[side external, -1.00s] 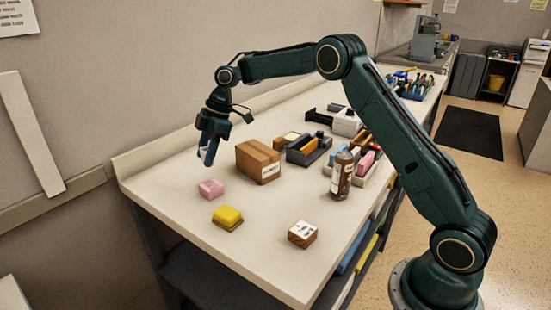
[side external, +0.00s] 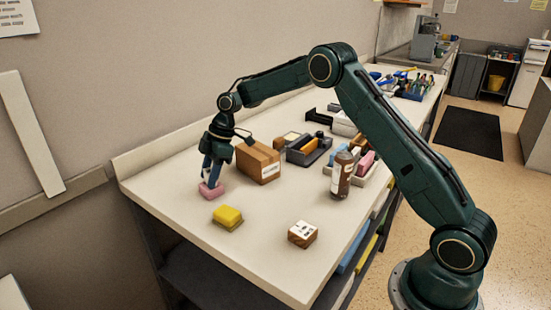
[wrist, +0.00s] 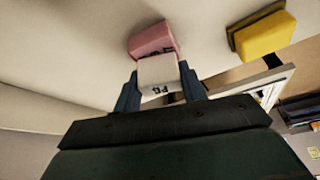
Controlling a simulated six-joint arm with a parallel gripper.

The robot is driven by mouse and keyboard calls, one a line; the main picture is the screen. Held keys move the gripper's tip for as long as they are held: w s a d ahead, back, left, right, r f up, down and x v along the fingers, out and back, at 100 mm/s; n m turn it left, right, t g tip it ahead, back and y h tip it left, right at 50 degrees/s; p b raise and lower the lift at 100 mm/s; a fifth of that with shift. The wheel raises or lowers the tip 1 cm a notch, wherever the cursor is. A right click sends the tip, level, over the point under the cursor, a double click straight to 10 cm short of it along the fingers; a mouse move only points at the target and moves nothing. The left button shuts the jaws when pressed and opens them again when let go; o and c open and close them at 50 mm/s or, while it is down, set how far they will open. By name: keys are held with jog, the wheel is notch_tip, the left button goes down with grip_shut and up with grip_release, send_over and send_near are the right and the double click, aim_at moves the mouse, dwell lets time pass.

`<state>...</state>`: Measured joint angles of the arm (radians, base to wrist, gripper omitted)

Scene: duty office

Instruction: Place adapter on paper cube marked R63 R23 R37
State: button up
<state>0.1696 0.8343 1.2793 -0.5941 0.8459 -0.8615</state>
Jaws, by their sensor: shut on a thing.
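My gripper (side external: 212,180) is low over the pink block (side external: 211,190) at the left of the table. In the wrist view my gripper (wrist: 162,88) is shut on a white block with dark characters, which I take to be the adapter (wrist: 158,72). The pink block (wrist: 150,38) shows just beyond it; I cannot tell whether they touch. A yellow block (side external: 228,217) sits nearby and also shows in the wrist view (wrist: 265,36). A brown-sided cube with a white, dark-marked top (side external: 302,233) stands at the front right. I cannot read R63 R23 R37 on any block.
A cardboard box (side external: 258,162) stands close to the right of my gripper. Behind it are a dark tray (side external: 308,152) and a brown bottle (side external: 342,175). The table (side external: 262,258) is clear between the yellow block and the brown-sided cube.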

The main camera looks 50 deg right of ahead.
jog(key=shift+f, duration=0.15)
jog(key=o, duration=0.9)
jog(key=shift+o, duration=0.2)
jog(key=v, duration=1.2)
